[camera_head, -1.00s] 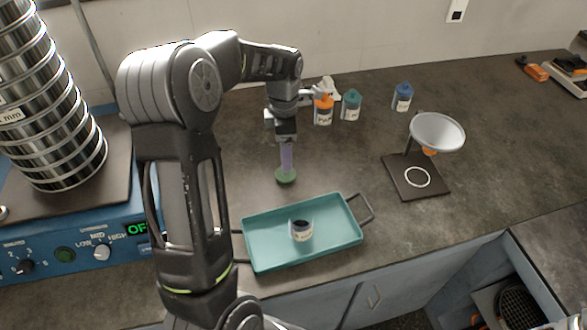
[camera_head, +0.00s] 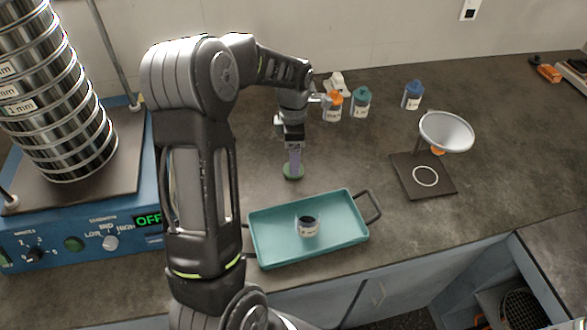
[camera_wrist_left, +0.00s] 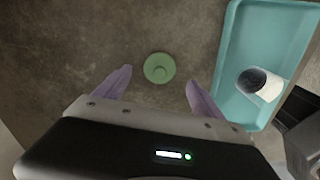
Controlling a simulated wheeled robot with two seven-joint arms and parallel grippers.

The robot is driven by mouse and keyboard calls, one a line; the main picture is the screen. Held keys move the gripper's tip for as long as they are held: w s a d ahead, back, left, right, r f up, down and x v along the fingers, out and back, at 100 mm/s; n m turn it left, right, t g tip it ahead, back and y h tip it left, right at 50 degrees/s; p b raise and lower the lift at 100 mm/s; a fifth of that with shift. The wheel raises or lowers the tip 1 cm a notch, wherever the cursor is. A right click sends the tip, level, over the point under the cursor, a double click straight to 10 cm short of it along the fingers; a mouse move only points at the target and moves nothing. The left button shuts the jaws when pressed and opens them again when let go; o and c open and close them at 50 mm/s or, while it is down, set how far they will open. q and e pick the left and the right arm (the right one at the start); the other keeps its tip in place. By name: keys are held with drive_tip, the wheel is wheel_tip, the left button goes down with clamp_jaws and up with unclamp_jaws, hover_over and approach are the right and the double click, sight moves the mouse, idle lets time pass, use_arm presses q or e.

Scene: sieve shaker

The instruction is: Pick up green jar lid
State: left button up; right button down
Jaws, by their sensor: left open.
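The green jar lid (camera_head: 293,172) lies on the dark counter just behind the teal tray. My right gripper is not in view.
The teal tray (camera_head: 262,257) holds an open jar (camera_head: 307,226) with dark contents. Orange (camera_head: 333,106), teal (camera_head: 360,102) and blue (camera_head: 412,95) lidded jars stand behind.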

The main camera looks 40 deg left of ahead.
use_arm(q)
wheel_tip(320, 180, down, 4)
drive_tip(key=shift+a+r+p, duration=0.1)
drive_tip(key=shift+r+p, duration=0.05)
drive_tip(key=shift+p, duration=0.4)
drive_tip(key=shift+f, duration=0.35)
drive_tip(key=shift+c, duration=0.6)
drive_tip(key=c, duration=1.3)
drive_tip(key=shift+r, duration=0.1)
wheel_tip(320, 180, up, 10)
drive_tip(key=shift+f+b, duration=0.1)
drive_tip(key=shift+b, duration=0.75)
